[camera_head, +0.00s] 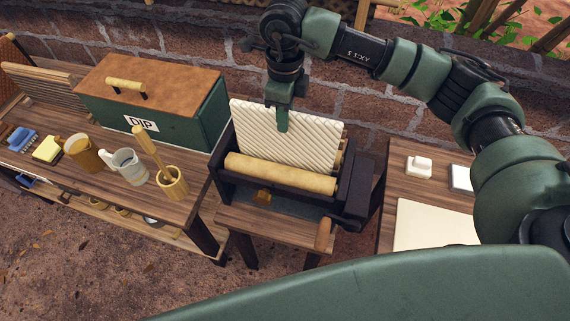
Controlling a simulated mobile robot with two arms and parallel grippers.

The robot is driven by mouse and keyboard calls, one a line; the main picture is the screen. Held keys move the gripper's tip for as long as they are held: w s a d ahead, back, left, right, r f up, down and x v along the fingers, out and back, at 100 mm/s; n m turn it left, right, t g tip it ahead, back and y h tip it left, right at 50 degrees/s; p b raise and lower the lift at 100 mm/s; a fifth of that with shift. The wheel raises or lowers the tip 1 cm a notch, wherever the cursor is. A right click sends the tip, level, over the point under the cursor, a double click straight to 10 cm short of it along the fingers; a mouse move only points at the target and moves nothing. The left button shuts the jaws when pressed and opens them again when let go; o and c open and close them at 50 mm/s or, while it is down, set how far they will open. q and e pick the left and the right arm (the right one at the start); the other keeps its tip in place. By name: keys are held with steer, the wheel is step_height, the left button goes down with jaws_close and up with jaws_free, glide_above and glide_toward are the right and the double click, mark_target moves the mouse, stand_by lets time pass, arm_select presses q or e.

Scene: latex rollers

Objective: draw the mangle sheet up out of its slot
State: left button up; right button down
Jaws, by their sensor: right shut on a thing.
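The mangle sheet (313,143) is a cream, ribbed sheet standing nearly upright behind the pale roller (280,174) of the dark-framed mangle (356,190). Its lower edge is hidden by the roller and frame, so I cannot tell how deep it sits in the slot. My right gripper (281,124) points down from above and is shut on the sheet's top edge, left of its middle. One green finger shows on the sheet's front face; the other is hidden behind it. My left gripper is out of view.
A green DIP box (185,118) with a brown lid stands close left of the mangle. A brick wall runs behind. A right-hand table holds a pale board (425,227).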

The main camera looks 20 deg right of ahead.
step_height(320, 180, up, 14)
steer(key=p, duration=0.6)
stand_by(0.5)
